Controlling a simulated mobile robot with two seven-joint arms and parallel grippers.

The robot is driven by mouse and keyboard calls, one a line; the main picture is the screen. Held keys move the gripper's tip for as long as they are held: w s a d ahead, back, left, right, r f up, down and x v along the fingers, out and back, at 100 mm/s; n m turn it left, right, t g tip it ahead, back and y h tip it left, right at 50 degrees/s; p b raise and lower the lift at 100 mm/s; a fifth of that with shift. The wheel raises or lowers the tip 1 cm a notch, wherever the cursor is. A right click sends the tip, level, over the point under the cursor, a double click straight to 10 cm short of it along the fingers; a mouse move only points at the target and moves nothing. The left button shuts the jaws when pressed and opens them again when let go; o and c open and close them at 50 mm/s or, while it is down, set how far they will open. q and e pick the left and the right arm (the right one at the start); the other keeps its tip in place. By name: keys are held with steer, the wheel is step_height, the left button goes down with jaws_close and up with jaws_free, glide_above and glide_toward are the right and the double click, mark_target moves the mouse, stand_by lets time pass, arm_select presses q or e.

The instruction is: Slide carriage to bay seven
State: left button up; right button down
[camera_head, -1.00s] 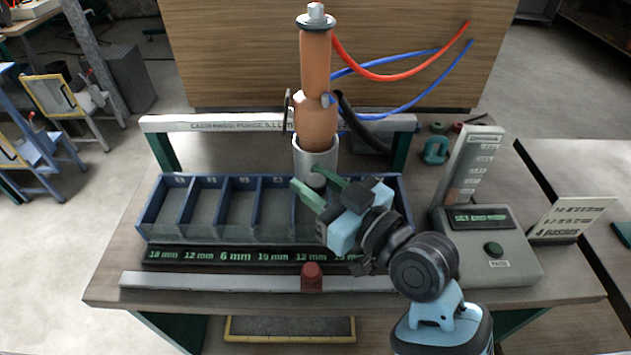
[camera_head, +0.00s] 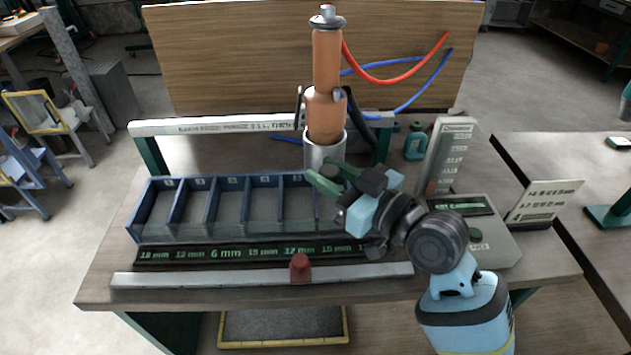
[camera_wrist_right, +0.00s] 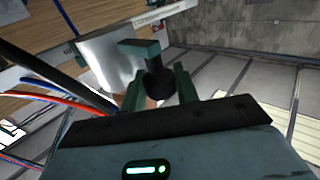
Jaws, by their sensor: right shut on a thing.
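The carriage is a grey metal cylinder (camera_head: 324,152) on the white crossbar (camera_head: 215,127), with an orange spray body (camera_head: 325,108) standing upright in it. It stands behind the right half of the blue bay tray (camera_head: 140,226). My right gripper (camera_head: 328,180) is shut on the dark knob at the carriage's front. The right wrist view shows its green fingers on either side of the dark knob (camera_wrist_right: 158,80). My right arm hides the rightmost bays and part of their label strip (camera_head: 212,253). My left gripper is out of view.
A red slider (camera_head: 300,268) sits on the front rail (camera_head: 190,278). A control box (camera_head: 480,228), a tall panel (camera_head: 447,158) and a tilted number card (camera_head: 543,202) stand at the right. Red and blue hoses hang behind the carriage.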

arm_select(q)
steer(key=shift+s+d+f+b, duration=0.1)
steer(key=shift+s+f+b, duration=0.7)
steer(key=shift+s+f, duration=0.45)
arm_select(e)
steer(key=d, duration=0.9)
steer(key=shift+d+f, duration=0.35)
steer(key=c, duration=1.4)
jaws_free()
steer(key=shift+d, duration=0.15)
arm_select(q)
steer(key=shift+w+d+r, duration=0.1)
arm_select(e)
steer(key=shift+o, duration=0.2)
steer(key=shift+r, duration=0.25)
